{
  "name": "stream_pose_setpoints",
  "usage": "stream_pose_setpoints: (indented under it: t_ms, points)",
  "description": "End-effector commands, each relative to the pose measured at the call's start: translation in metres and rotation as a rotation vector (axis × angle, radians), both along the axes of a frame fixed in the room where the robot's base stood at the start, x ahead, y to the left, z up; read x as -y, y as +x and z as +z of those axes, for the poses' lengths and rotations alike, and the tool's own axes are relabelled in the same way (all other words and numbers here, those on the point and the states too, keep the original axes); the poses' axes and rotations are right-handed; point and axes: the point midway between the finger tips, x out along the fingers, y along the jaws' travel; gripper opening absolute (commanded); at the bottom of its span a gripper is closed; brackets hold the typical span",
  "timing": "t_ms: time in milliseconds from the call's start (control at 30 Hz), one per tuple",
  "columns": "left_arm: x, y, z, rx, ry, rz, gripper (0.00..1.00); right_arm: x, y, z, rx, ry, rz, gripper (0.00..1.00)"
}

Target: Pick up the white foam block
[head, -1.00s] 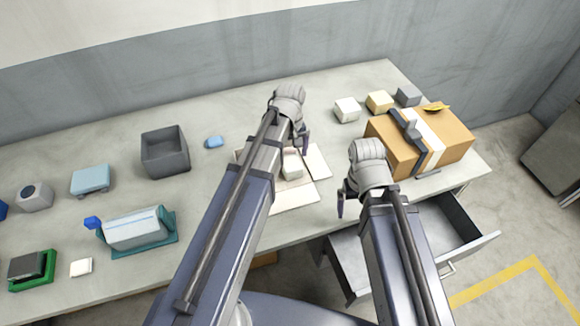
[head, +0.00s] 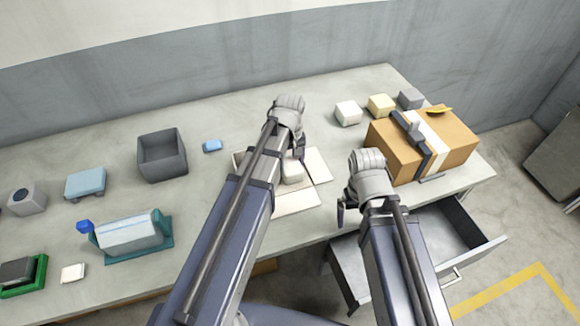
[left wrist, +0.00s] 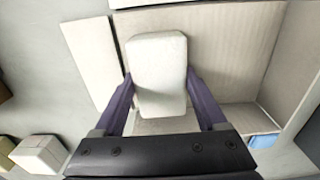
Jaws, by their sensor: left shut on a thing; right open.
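The white foam block (left wrist: 157,72) is between the two purple fingers of my left gripper (left wrist: 160,88) in the left wrist view, with a finger against each side. In the head view the block (head: 292,173) shows partly behind my left gripper (head: 298,152), at the open carton with spread flaps (head: 296,203). From these views I cannot tell whether the block is clear of the carton. My right gripper (head: 343,212) is open and empty, above the table's front edge, right of the carton.
A taped cardboard box (head: 455,140) stands at the right, behind an open drawer (head: 455,235). A white block (head: 348,113), a yellow block (head: 381,105) and a grey block (head: 410,98) stand at the back. A grey open bin (head: 162,155) is left.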

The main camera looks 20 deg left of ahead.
Motion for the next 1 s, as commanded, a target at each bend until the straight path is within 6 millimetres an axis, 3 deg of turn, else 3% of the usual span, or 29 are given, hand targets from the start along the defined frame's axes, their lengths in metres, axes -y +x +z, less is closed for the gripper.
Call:
stream_pose_setpoints:
  t_ms: [33,200,633,1000]
  points:
    - [0.000,0.000,0.000,0.000,0.000,0.000,0.40,0.000,0.000,0.000,0.000,0.000,0.000,1.00]
    - [0.000,0.000,0.000,0.000,0.000,0.000,0.21,0.000,0.000,0.000,0.000,0.000,0.000,1.00]
    - [0.000,0.000,0.008,0.000,0.000,0.000,0.21,0.000,0.000,0.008,0.000,0.000,0.000,1.00]
    - [0.000,0.000,0.057,0.000,0.000,0.000,0.21,0.000,0.000,0.057,0.000,0.000,0.000,1.00]
